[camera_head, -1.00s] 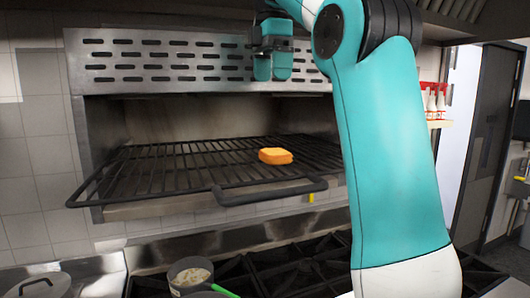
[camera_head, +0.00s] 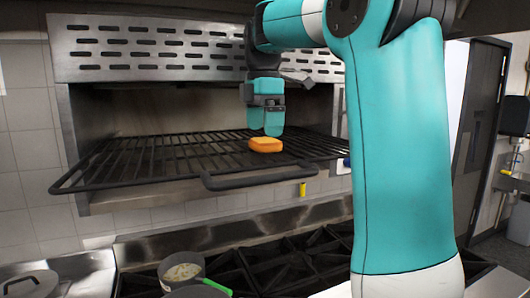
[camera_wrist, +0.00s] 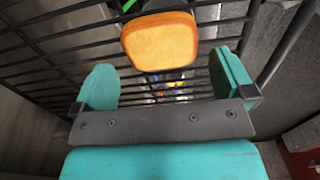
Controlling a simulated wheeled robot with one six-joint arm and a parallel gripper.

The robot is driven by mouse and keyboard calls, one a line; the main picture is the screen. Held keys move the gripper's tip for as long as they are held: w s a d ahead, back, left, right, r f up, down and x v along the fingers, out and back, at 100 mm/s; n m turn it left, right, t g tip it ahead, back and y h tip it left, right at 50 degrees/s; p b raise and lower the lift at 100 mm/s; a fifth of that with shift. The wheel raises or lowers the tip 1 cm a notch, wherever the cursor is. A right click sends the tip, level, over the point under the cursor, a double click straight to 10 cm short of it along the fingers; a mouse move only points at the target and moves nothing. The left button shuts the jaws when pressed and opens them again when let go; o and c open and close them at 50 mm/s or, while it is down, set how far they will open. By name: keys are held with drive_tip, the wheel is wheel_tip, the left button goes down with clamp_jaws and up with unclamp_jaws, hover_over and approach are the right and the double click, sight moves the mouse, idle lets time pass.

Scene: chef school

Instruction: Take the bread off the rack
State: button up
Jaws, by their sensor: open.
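The bread (camera_head: 265,145), a small orange-brown slice, lies on the black wire rack (camera_head: 130,165) near its front right part. In the wrist view the bread (camera_wrist: 160,40) lies just ahead of the fingertips, roughly centred between them but beyond them. The rack bars (camera_wrist: 60,35) run behind it. My gripper (camera_head: 266,130) points down right above the bread in the head view. In the wrist view my gripper (camera_wrist: 168,82) is open and empty, with its two teal fingers wide apart. I cannot tell the exact height gap to the bread.
The rack's front handle (camera_head: 260,178) sticks out below the bread. A slotted metal panel (camera_head: 150,48) hangs above the rack. A pot with pale food (camera_head: 182,270) and a green-handled utensil (camera_head: 216,287) are on the stove (camera_head: 290,255) below. The rack's left side is clear.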

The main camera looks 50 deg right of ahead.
sight(264, 140)
wheel_tip(264, 140, down, 4)
drive_tip(key=shift+r+b, duration=0.15)
drive_tip(key=shift+b, duration=1.1)
drive_tip(key=shift+s, duration=0.1)
drive_tip(key=shift+r, duration=0.1)
drive_tip(key=shift+c, duration=0.5)
drive_tip(key=c, duration=0.6)
drive_tip(key=shift+r, duration=0.1)
drive_tip(key=shift+c, duration=0.2)
